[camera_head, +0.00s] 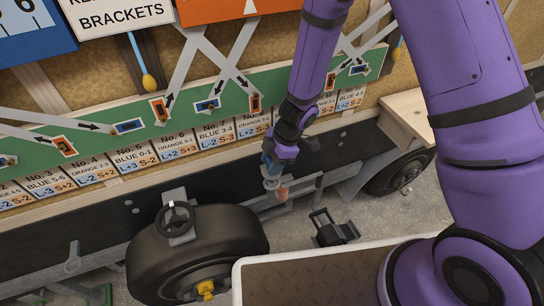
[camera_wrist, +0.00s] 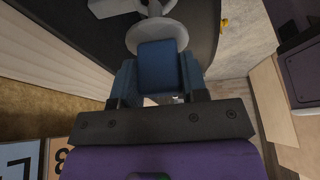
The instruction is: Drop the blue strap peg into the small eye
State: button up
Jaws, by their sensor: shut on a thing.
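My gripper (camera_head: 270,160) points down in front of the trailer's side, just below the row of numbered labels. It is shut on the blue strap peg (camera_wrist: 160,66), whose blue block fills the space between the fingers in the wrist view. In the head view only a small blue part of the peg shows at the fingertips. A pale round disc (camera_wrist: 157,36) lies directly beyond the peg in the wrist view. An orange-red piece (camera_head: 282,192) shows below the gripper in the head view. I cannot clearly make out the small eye or whether the peg touches it.
A black tyre (camera_head: 198,248) with a yellow hub part lies left of the gripper. A black bracket-like object (camera_head: 332,228) stands on the ground to the right. A white-rimmed tray (camera_head: 300,258) is in front. A green board (camera_head: 185,122) with straps is behind.

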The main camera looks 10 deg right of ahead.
jog(key=shift+f, duration=2.5)
jog(key=o, duration=1.1)
jog(key=shift+c, duration=0.2)
jog(key=v, duration=1)
jog(key=shift+r, duration=0.4)
jog(key=shift+d, duration=0.15)
